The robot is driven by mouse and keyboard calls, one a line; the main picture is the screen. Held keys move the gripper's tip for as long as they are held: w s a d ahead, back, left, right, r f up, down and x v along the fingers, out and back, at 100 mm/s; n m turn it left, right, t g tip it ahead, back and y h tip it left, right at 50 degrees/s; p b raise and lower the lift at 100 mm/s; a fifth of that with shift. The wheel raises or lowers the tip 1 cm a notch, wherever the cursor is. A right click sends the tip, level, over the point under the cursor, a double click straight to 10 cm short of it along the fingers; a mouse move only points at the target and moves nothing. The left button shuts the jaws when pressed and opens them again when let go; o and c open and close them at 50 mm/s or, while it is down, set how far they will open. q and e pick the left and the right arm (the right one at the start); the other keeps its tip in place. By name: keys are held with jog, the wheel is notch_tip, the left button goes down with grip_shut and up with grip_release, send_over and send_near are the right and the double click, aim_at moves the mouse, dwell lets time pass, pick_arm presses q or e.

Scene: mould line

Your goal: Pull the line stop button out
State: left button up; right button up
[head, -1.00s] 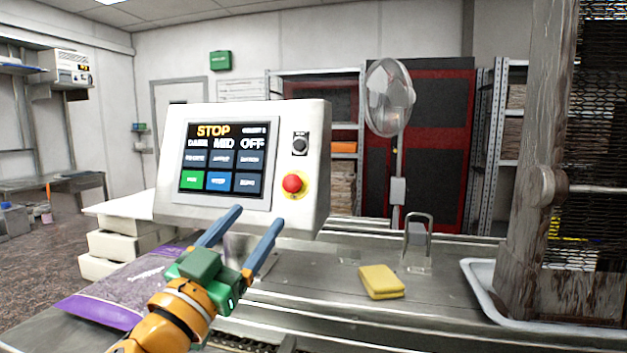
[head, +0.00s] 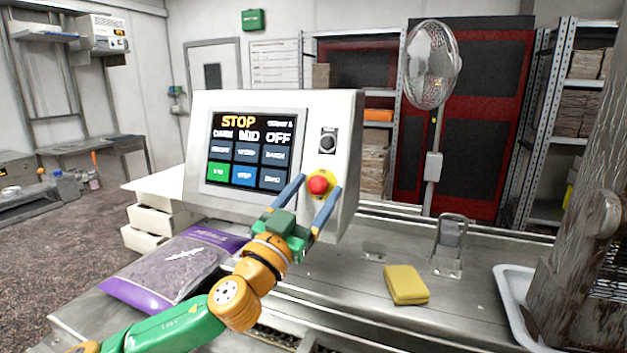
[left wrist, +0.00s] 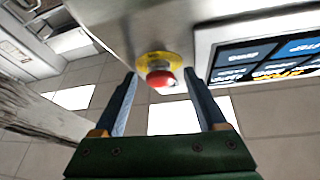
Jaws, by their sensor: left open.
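The line stop button (head: 318,184) is a red mushroom knob on a yellow disc, at the lower right of the white control panel's face (head: 347,130). In the left wrist view the red button (left wrist: 160,78) shows between and just beyond the fingertips. My left gripper (head: 318,184) is open, with one blue finger on each side of the button in the head view. I cannot tell whether either finger touches it. The panel screen (head: 245,150) reads STOP in orange. My right gripper is not in view.
A black rotary knob (head: 328,140) sits above the button. Below are a metal bench (head: 345,290), a yellow sponge (head: 406,284), a purple bag (head: 180,265) and a metal bracket (head: 450,245). A white tray (head: 508,300) and a weathered wooden post stand at right.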

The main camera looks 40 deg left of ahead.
pick_arm(q)
jog(key=shift+s, duration=0.15)
grip_shut()
dwell(1.3)
